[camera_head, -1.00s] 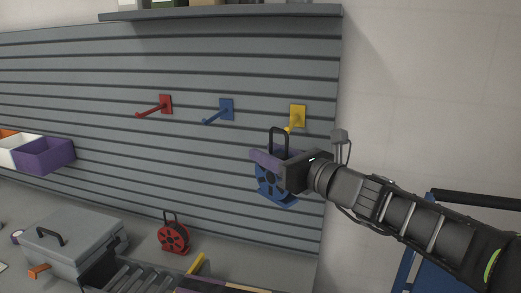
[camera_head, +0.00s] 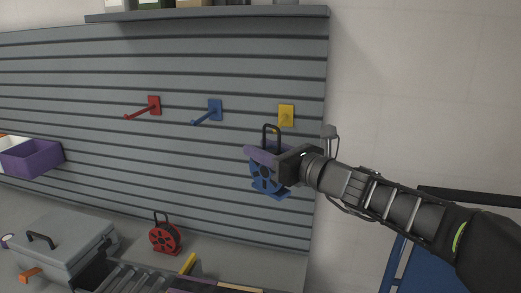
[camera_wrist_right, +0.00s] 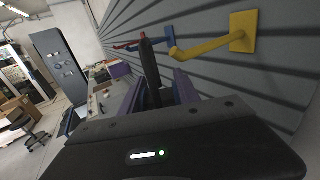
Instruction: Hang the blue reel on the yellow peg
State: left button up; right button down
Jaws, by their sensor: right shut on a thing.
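The blue reel (camera_head: 267,182) has a black loop handle (camera_head: 271,133) on top and hangs from my right gripper (camera_head: 266,154). The right gripper's purple fingers are shut on the reel, below the loop. The yellow peg (camera_head: 286,115) is on the slatted wall, just above and right of the handle in the head view. In the right wrist view the yellow peg (camera_wrist_right: 212,43) points toward the black handle (camera_wrist_right: 149,67), and its tip is close to the handle's right side. I cannot tell whether they touch. My left gripper is out of view.
A red peg (camera_head: 142,107) and a blue peg (camera_head: 208,111) stick out of the wall to the left. A red reel (camera_head: 165,236) stands on the bench near a grey toolbox (camera_head: 65,245). A shelf (camera_head: 205,15) runs above. A purple bin (camera_head: 32,158) is at the left.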

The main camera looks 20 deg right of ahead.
jog(key=w+d+f+p, duration=0.1)
jog(key=w+d, duration=0.3)
jog(key=w, duration=0.1)
jog(key=shift+w+f, duration=0.15)
jog(key=shift+w, duration=0.05)
dwell(0.6)
dwell(0.5)
jog(key=c, duration=1)
grip_release()
jog(key=shift+o, duration=1)
jog(key=shift+f, duration=0.15)
jog(key=shift+s, duration=0.1)
